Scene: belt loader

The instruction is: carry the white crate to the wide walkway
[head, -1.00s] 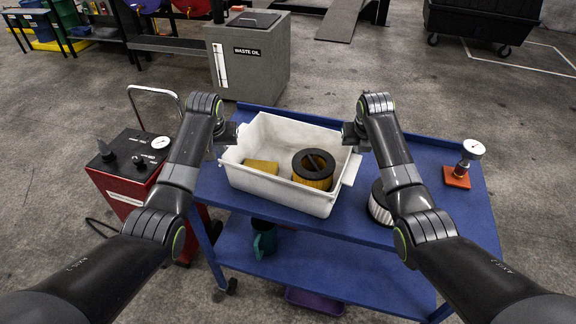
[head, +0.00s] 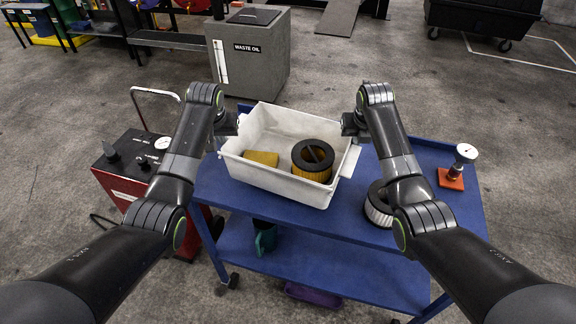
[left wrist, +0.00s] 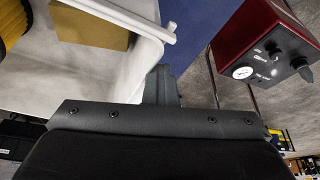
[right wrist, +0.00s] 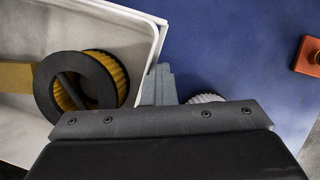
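The white crate (head: 275,182) is level between my two grippers above the blue cart (head: 440,215). A dark-ringed yellow filter (head: 312,172) and a yellow block (head: 262,158) lie in it. My left gripper (head: 234,125) is shut on the crate's left rim, and my right gripper (head: 350,125) is shut on its right rim. The crate wall also shows in the left wrist view (left wrist: 115,60) and the right wrist view (right wrist: 140,25). The fingertips are mostly hidden. I cannot make out which floor area is the wide walkway.
A white filter (head: 378,208) and an orange-based gauge (head: 451,180) stand on the cart. A red machine (head: 125,185) with a handle stands left of it. A grey waste oil cabinet (head: 250,60) is behind. A black bin (head: 480,18) stands back right. Open floor (head: 400,85) lies behind the cart.

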